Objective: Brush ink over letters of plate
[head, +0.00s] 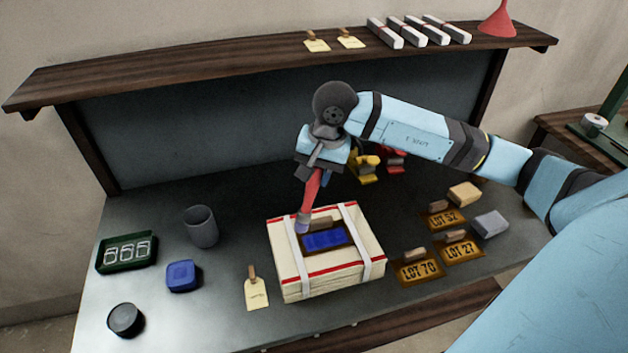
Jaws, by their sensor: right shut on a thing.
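My right gripper (318,172) is shut on a red-handled brush (311,192) and holds it pointing down over the box. The brush's bluish tip (301,227) is at the left edge of a brown plate (351,238); I cannot tell whether it touches. The plate has a wooden grip and lies on top of a cream box (285,262) with red edges and white straps. Blue ink (325,240) covers the plate's middle, and its letters cannot be read. A blue square pad or pot (182,276) stands left of the box. My left gripper is out of view.
Plates marked LOT 52 (445,220), LOT 27 (459,251) and LOT 70 (419,271) lie right of the box. A grey cup (202,227), green tray (126,253), dark round tin (125,320) and tag (257,294) are left. A wooden shelf (200,62) spans the back.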

